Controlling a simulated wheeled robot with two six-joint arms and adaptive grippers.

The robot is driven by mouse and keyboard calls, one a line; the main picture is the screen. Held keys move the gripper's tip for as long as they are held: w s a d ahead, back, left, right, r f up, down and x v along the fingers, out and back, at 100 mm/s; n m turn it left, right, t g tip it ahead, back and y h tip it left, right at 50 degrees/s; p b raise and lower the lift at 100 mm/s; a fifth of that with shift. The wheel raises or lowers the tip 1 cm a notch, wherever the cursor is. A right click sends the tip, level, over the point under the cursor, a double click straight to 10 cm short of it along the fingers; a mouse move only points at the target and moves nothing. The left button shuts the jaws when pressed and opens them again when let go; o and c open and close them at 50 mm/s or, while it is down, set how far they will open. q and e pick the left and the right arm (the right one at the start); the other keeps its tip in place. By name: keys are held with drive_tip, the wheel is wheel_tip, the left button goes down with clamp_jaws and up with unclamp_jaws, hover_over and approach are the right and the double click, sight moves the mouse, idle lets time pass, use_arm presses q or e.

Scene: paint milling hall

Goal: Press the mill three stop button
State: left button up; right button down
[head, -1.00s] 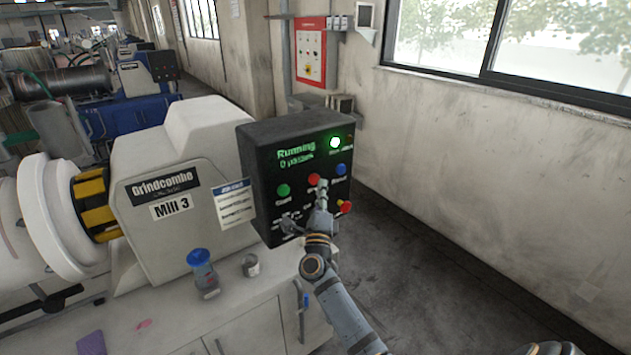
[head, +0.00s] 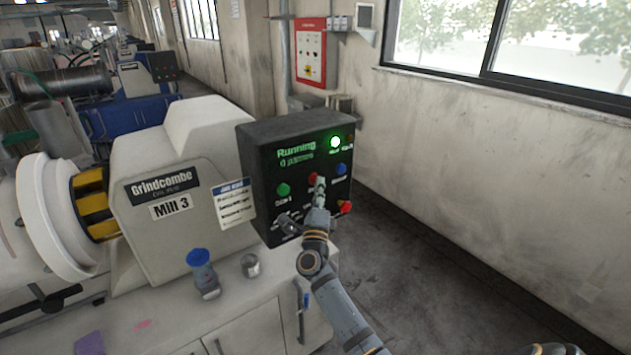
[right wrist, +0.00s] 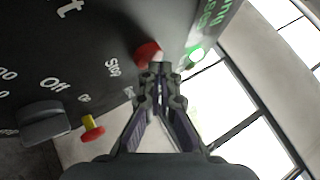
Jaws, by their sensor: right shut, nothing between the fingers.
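The Mill 3 control box (head: 262,180) is black, and its green display (head: 297,152) reads "Running". The red stop button (head: 313,177) sits between a green button (head: 284,189) and a blue button (head: 341,169). In the right wrist view the red stop button (right wrist: 147,53) is beside the word "Stop". My right gripper (head: 320,181) is shut and empty, its tips at the button and partly covering it in the head view. In the wrist view the fingertips (right wrist: 160,68) overlap the button's edge; I cannot tell whether they touch. My left gripper is not in view.
A red and yellow emergency-style knob (head: 345,207) and a dark rotary switch (right wrist: 45,122) are lower on the box. Floor right of the box is clear.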

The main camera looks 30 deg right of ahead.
drive_tip(key=shift+w, duration=0.25)
drive_tip(key=shift+s, duration=0.1)
idle(0.5)
drive_tip(key=shift+s+p, duration=0.35)
drive_tip(key=shift+s, duration=0.45)
drive_tip(key=shift+s, duration=0.1)
drive_tip(key=s+p, duration=0.1)
drive_tip(key=s, duration=0.1)
drive_tip(key=s+p, duration=0.1)
drive_tip(key=s, duration=0.1)
drive_tip(key=shift+s+d, duration=0.2)
drive_tip(key=shift+s, duration=0.15)
idle(0.3)
